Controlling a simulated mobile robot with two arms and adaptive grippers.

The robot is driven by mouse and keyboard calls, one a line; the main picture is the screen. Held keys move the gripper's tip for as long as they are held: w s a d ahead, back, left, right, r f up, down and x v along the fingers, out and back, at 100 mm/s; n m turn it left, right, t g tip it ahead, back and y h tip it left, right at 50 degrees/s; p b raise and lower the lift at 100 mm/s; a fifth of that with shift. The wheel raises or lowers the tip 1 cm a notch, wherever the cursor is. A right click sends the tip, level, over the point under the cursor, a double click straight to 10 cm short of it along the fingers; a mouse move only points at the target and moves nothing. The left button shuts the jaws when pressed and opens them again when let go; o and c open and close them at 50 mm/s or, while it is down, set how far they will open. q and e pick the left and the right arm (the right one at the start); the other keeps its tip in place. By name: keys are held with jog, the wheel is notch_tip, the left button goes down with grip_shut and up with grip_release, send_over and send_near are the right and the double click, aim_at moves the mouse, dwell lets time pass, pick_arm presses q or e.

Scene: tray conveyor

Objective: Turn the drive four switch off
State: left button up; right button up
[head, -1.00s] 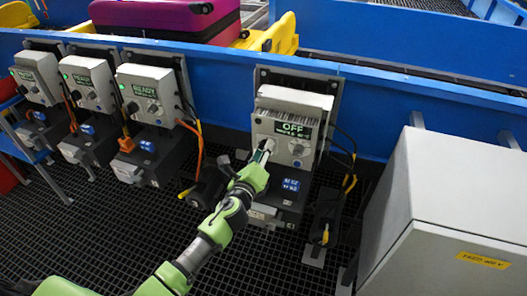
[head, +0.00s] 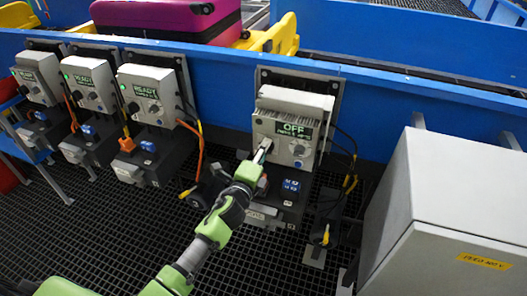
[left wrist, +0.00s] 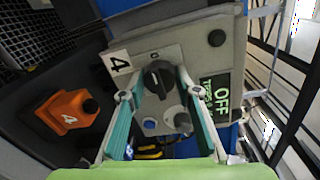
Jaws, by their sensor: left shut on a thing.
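The drive four box (head: 285,128) is a light grey control box on the blue rail, with a lit green display (head: 297,129) reading OFF. The left wrist view shows its "4" label (left wrist: 118,63), the OFF display (left wrist: 221,100) and a black rotary switch (left wrist: 158,79) below a "0" mark. My left gripper (head: 263,152) is at the box's front, its fingers (left wrist: 160,92) on either side of the black switch and shut on it. The switch's exact angle is hard to read between the fingers. My right gripper is not in view.
Several similar boxes (head: 147,92) to the left show READY. An orange part marked 4 (left wrist: 68,115) sits beside the switch box. A large grey cabinet (head: 450,190) stands at right. Black cables (head: 345,150) hang right of the box.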

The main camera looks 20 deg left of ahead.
pick_arm(q)
jog(key=o, duration=1.1)
jog(key=shift+s, duration=0.1)
jog(key=s, duration=1.1)
jog(key=shift+s+a+r, duration=0.2)
jog(key=shift+s+r, duration=0.2)
jog(key=s+a+f+n+g, duration=0.1)
jog(key=s+f+n+g, duration=0.3)
jog(key=f, duration=0.8)
jog(key=s+a+f+n+g, duration=0.15)
jog(key=s+f, duration=0.35)
jog(key=f, duration=0.7)
jog(key=s+f+n+g, duration=0.3)
jog(key=s+f, duration=0.2)
jog(key=f, duration=0.7)
jog(key=s+f+n+g, duration=0.2)
jog(key=s+f, duration=0.4)
jog(key=s, duration=0.5)
jog(key=s+f+n+g, duration=0.3)
jog(key=s+f, duration=0.3)
jog(key=s, duration=0.5)
jog(key=s+f+n+g, duration=0.2)
jog(key=s+f+n, duration=0.3)
jog(key=s, duration=0.7)
jog(key=shift+a+f+g+y, duration=0.3)
jog(key=shift+f+g, duration=0.05)
jog(key=shift+f, duration=0.35)
